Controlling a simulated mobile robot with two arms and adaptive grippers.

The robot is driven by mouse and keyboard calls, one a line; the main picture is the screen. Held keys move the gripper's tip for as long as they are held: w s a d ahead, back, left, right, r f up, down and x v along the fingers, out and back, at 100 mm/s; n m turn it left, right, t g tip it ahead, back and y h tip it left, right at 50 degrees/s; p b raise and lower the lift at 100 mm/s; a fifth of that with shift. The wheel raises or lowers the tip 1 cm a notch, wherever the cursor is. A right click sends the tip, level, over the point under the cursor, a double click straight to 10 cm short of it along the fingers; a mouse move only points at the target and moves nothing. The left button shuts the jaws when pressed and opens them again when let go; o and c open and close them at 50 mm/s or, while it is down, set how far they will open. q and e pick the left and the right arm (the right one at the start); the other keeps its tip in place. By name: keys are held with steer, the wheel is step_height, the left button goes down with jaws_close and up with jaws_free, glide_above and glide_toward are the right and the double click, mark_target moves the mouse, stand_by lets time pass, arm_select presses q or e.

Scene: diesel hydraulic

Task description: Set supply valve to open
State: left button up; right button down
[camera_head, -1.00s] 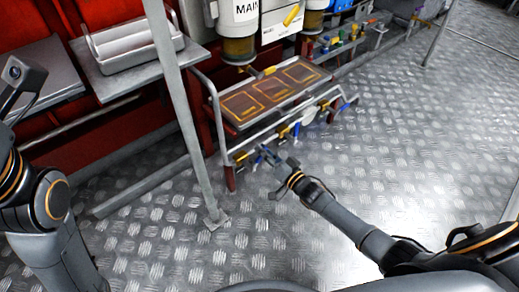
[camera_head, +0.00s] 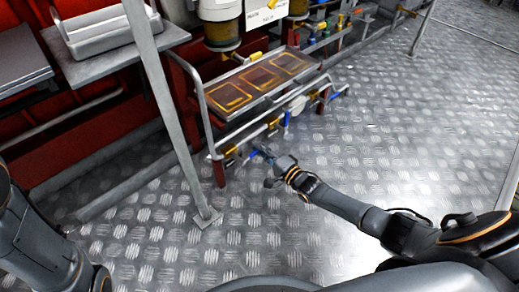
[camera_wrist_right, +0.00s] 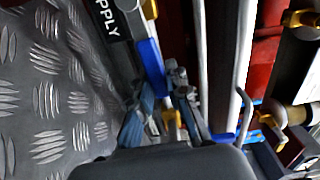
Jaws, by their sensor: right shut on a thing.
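The supply valve's blue handle (camera_wrist_right: 152,65) runs down between the fingers of my right gripper (camera_wrist_right: 160,105) in the right wrist view. A black label (camera_wrist_right: 108,18) reading "PPLY" is beside it. In the head view, my right gripper (camera_head: 262,153) is at the low pipework under the front left of the bench and hides most of the handle. It is shut on the blue handle. My left arm shows at the left edge of the head view, but its gripper is out of the picture.
The low bench (camera_head: 262,82) with outlined panels has a grey rail and several coloured valves under it. A slanted grey post (camera_head: 160,100) stands left of it. A metal tray (camera_head: 100,28) sits on a shelf behind. The patterned metal floor (camera_head: 400,130) is clear at right.

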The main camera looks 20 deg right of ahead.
steer(key=shift+f, duration=0.2)
steer(key=shift+f+m, duration=0.1)
steer(key=shift+m, duration=0.3)
steer(key=c, duration=1.3)
jaws_free()
steer(key=shift+s+d, duration=0.1)
steer(key=shift+s, duration=0.15)
steer(key=v, duration=1.1)
steer(key=shift+s, duration=0.2)
